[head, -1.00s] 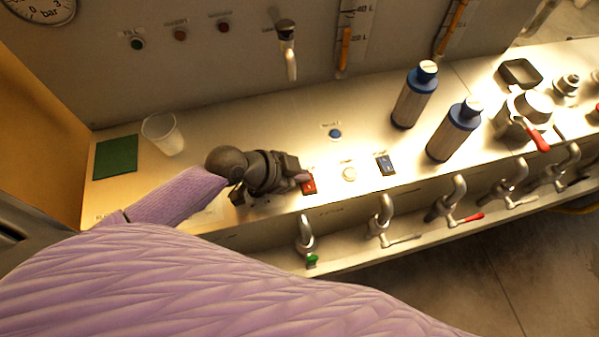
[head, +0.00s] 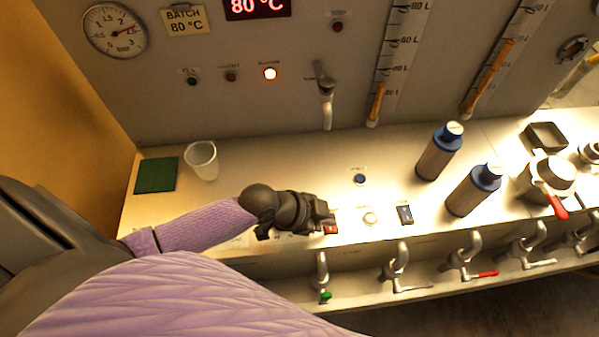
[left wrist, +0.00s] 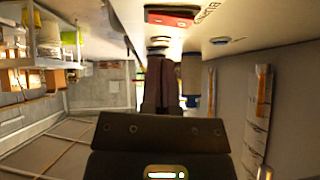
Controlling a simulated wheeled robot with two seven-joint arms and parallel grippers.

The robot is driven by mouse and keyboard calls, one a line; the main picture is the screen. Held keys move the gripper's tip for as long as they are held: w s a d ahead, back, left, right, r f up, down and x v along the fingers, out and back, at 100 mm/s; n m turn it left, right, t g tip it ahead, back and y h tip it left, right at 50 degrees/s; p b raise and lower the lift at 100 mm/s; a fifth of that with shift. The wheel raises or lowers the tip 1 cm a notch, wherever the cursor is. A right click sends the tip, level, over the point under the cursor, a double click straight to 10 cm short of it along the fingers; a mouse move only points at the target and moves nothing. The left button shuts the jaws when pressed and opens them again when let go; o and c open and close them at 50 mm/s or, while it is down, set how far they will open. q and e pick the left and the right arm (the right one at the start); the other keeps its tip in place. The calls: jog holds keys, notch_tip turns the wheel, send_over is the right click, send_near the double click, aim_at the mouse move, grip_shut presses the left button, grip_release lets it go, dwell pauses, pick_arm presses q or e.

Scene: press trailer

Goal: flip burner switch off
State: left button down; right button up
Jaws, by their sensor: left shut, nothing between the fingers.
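The red rocker switch (head: 331,228) is on the front of the metal counter. It also shows at the top of the left wrist view (left wrist: 172,16), with partly cut-off lettering beside it. My left gripper (head: 327,214) is shut and empty, with its tips right by the red switch and partly hiding it. I cannot tell whether they touch. Its closed fingers (left wrist: 161,82) point toward the counter in the left wrist view. I cannot tell the switch's position. A panel lamp (head: 270,73) glows brightly. My right gripper is not in view.
A round cream button (head: 370,219), a blue button (head: 360,179) and a dark blue rocker switch (head: 405,214) are right of the gripper. A clear cup (head: 202,160) stands left. Taps (head: 396,268) line the front below.

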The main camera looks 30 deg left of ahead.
pick_arm(q)
jog(key=v, duration=0.5)
jog(key=shift+w+d+r, duration=0.1)
jog(key=shift+d+r, duration=0.05)
jog(key=shift+d, duration=0.05)
jog(key=p+v, duration=0.1)
jog(key=v, duration=0.5)
jog(key=shift+w, duration=0.1)
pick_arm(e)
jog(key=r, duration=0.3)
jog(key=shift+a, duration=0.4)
pick_arm(q)
jog(key=shift+w+a+r, duration=0.25)
jog(key=shift+w+a, duration=0.2)
jog(key=shift+w, duration=0.15)
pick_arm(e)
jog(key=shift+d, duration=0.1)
pick_arm(q)
jog(key=shift+f, duration=0.1)
